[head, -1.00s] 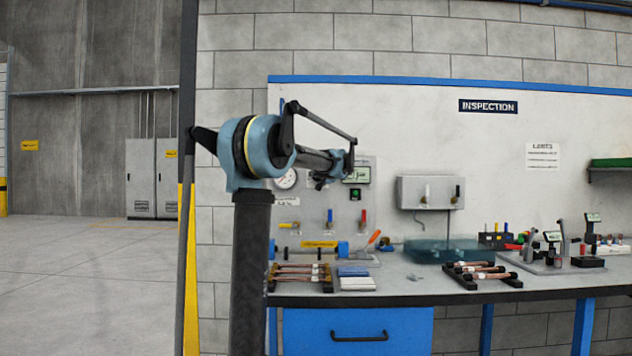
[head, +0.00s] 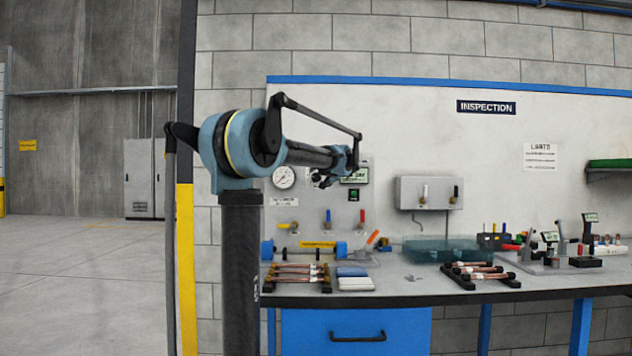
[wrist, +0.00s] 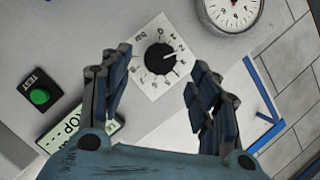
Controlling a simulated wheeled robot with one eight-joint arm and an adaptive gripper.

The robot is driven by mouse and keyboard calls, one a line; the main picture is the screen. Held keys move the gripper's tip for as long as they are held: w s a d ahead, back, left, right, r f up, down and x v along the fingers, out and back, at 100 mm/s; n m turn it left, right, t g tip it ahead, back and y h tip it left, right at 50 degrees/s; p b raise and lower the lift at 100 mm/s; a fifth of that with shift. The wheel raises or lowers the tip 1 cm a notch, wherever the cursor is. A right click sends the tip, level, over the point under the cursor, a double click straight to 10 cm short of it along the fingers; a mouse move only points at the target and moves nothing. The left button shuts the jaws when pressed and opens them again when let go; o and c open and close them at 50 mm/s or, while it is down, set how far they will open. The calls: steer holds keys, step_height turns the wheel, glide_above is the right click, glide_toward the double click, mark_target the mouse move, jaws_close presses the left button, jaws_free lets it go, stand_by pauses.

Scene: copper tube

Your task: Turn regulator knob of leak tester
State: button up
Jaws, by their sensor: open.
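The regulator knob (wrist: 160,58) is a round black dial with a white pointer line, on a white numbered scale plate. It sits at upper centre in the wrist view, just beyond and between my fingertips. My gripper (wrist: 154,82) is open, one finger on each side of the knob, with nothing held. I cannot tell whether either fingertip touches the knob or the plate. In the head view the gripper (head: 322,178) is small, in front of the leak tester panel (head: 308,220), and the knob is hidden behind it.
A pressure gauge (wrist: 232,10) is at upper right in the wrist view. A green TEST button (wrist: 39,96) and a display (wrist: 80,130) lie to the left. In the head view, colored valve levers (head: 328,218) hang below. Copper tubes (head: 298,272) lie on the bench.

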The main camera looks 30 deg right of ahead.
steer(key=v, duration=0.6)
stand_by(0.4)
steer(key=w+a+f+n+g+y, duration=0.15)
steer(key=a+f, duration=0.45)
steer(key=a, duration=0.6)
steer(key=a+f+n+g+y, duration=0.1)
steer(key=a+f+n+y, duration=0.3)
steer(key=a, duration=0.7)
steer(key=s+a+f+n+g, duration=0.1)
steer(key=s+a+f+g, duration=0.15)
steer(key=a+f, duration=0.45)
steer(key=s+a+f+n+g, duration=0.1)
steer(key=s+a+f, duration=0.3)
steer(key=a, duration=0.5)
steer(key=s+a+f+n+g, duration=0.2)
steer(key=s+a+f, duration=0.35)
steer(key=f, duration=0.25)
steer(key=s+a+f+n+g, duration=0.1)
steer(key=s+a+f+g, duration=0.2)
steer(key=s+a+f, duration=0.35)
steer(key=s+f+n+g+h, duration=0.2)
steer(key=s+f, duration=1.1)
steer(key=f, duration=0.2)
steer(key=shift+s+d, duration=0.25)
steer(key=shift+s, duration=0.1)
